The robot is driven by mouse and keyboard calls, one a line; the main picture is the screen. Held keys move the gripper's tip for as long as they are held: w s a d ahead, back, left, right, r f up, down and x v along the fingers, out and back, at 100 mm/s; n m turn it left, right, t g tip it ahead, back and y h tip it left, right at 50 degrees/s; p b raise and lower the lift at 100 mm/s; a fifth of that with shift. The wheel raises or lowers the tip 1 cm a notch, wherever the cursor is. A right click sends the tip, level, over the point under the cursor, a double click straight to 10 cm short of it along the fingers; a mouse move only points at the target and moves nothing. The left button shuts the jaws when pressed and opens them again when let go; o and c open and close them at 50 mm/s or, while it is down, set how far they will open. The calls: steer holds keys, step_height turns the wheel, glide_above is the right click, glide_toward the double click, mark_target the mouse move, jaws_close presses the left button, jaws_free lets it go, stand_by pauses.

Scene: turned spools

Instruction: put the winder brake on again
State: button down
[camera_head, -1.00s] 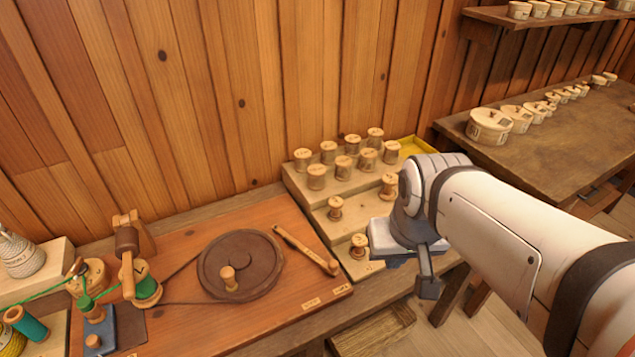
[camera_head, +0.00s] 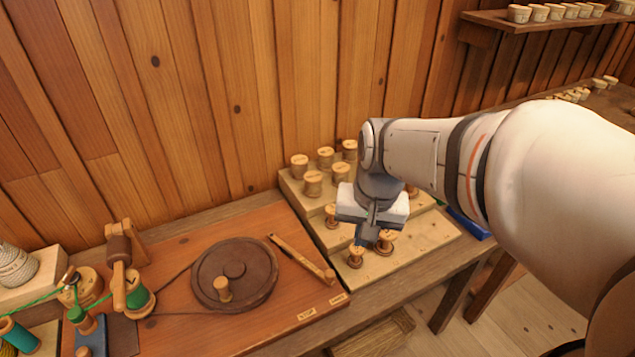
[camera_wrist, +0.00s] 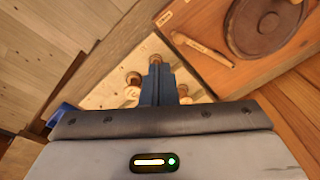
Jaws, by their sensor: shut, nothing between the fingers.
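The winder is a reddish board (camera_head: 215,325) with a dark round wheel (camera_head: 262,262) that has a wooden knob (camera_head: 223,289). The brake looks like the slim wooden lever (camera_head: 300,258) right of the wheel. Its knobbed end is at the board's right side, and a gap shows between lever and wheel rim. The lever also shows in the wrist view (camera_wrist: 200,48), top right. My gripper (camera_head: 367,238) is shut and empty. It points down over the stepped spool rack, right of the board, away from the lever. In the wrist view its dark fingers (camera_wrist: 159,78) are together.
The stepped rack (camera_head: 420,245) holds several wooden spools; one spool (camera_head: 356,256) and another (camera_head: 386,242) stand close to my fingers. A green spool (camera_head: 139,296) and thread gear stand at left. Space above the lever is clear.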

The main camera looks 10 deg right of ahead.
steer(key=w+d+f+m+g+y, duration=0.1)
steer(key=w+d+f+m+g, duration=0.2)
steer(key=w+f+m, duration=0.5)
steer(key=w+d+f, duration=0.1)
steer(key=w, duration=0.2)
steer(key=shift+w+d+m+y, duration=0.2)
steer(key=shift+w+m+y, duration=0.1)
steer(key=shift+w+y, duration=0.1)
steer(key=shift+f, duration=0.15)
steer(key=x, duration=1)
steer(key=shift+s+a, duration=0.15)
steer(key=shift+s+a+p, duration=0.2)
steer(key=shift+s+a, duration=0.1)
steer(key=shift+a, duration=0.3)
steer(key=shift+s+a+p, duration=0.2)
steer(key=shift+s+a, duration=0.1)
steer(key=shift+a, duration=0.25)
steer(key=shift+s+a, duration=0.25)
steer(key=shift+a, duration=0.2)
steer(key=shift+a, duration=0.1)
